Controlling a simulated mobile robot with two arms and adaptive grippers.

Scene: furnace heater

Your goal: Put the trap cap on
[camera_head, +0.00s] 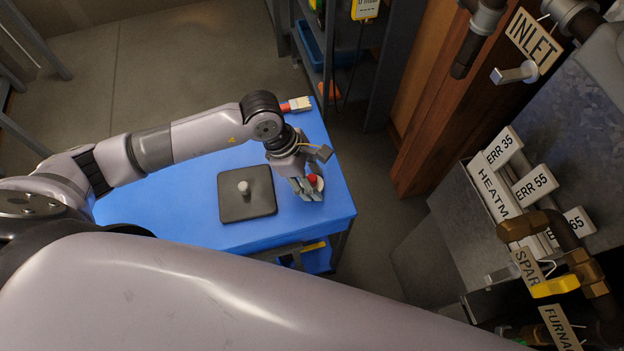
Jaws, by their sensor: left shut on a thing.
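My left gripper (309,187) points down over the right end of the blue table (170,185). It is shut on a small white piece with a red top (313,179), partly hidden by the fingers. I cannot tell surely whether this piece is the trap cap, or whether it touches the table. A dark square plate (230,209) with a light grey knob at its middle lies on the table, left of the gripper. No opening that I can make out as the trap is in view. My right gripper is out of view.
A brush-like item with a red part (297,104) lies at the table's far edge. A grey shelf with a blue bin (308,44) stands behind. At right are pipes, an INLET tag (534,43), label blocks and a yellow valve handle (555,287). Floor separates table and furnace.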

